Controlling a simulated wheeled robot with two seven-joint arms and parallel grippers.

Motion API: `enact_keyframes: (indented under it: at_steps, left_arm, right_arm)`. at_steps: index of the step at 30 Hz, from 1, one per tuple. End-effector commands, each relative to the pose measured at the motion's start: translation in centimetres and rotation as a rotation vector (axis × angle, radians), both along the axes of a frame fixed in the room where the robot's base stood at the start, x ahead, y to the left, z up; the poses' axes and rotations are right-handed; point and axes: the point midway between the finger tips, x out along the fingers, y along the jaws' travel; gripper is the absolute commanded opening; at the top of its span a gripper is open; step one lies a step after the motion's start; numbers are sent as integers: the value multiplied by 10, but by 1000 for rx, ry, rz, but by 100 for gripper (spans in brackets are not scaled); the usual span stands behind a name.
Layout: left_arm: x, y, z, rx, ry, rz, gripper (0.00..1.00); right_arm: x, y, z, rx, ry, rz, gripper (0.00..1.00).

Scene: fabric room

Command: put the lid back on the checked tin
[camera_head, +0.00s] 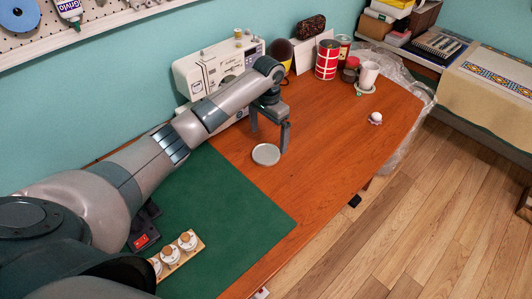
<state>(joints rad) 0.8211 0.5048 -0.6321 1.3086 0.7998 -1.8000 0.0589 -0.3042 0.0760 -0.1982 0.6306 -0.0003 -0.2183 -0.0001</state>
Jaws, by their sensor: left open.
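The red and white checked tin (326,62) stands upright toward the back of the wooden table, in front of the wall. A round silver-grey lid (266,155) lies flat on the bare wood, near the edge of the green mat. My left gripper (269,140) points down at the lid with its two fingers apart. One fingertip is at the lid's far left side and the other at its right. I cannot tell whether the fingers touch the lid. My right gripper is not in view.
A white sewing machine (196,76) stands behind my left arm. A small white ball-like item (376,118) sits to the right. The green mat (240,205) covers the near table.

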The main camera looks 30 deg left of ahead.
Motion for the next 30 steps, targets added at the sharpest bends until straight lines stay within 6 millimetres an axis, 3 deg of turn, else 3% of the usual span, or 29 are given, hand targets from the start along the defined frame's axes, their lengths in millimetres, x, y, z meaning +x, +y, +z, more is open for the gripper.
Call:
enact_keyframes:
  at_steps: [2, 6, 20, 30]
  left_arm:
    - [-1, 0, -10, 0, 3, 1, 100]
    - [0, 0, -20, 0, 1, 0, 100]
    - [0, 1, -25, 1, 2, 1, 100]
    - [-1, 8, -63, 0, 3, 0, 100]
  right_arm:
    - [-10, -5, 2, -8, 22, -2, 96]
    - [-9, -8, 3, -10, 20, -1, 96]
    - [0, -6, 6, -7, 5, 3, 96]
    - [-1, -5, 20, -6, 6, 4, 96]
